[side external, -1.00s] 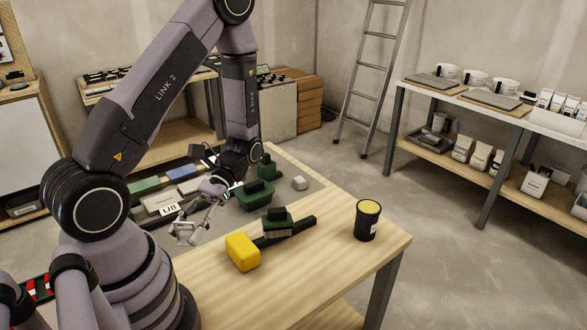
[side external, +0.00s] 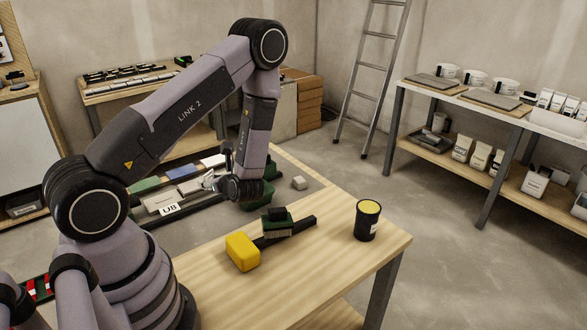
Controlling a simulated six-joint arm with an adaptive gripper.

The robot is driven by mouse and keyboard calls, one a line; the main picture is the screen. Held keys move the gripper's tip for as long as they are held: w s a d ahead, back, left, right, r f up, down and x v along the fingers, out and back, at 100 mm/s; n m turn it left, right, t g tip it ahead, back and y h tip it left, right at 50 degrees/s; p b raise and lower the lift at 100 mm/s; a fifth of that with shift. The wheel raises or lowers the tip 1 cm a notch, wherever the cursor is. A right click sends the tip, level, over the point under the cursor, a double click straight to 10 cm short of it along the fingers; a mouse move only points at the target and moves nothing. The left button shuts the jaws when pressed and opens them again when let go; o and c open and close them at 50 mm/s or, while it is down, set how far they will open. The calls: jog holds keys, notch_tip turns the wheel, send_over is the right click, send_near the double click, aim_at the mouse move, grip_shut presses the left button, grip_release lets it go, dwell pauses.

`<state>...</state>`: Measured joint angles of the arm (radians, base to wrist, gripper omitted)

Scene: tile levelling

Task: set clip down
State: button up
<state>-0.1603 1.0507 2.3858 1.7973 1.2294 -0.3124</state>
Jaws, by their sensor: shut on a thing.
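A black tub with a yellow lid (side external: 368,220) stands at the right. A dark green container (side external: 258,195) is partly behind my wrist. The table's front is clear.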

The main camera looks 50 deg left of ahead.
jog(key=shift+m+t, duration=0.6)
jog(key=shift+t, duration=0.2)
jog(key=f, duration=0.1)
jog(key=w+f, duration=0.1)
jog(key=f, duration=0.2)
jog(key=shift+w+d+f, duration=0.15)
jog(key=shift+w+f, duration=0.1)
jog(key=shift+f, duration=2.2)
jog(key=shift+f, duration=0.6)
jog(key=o, duration=0.8)
jog(key=shift+r, duration=0.1)
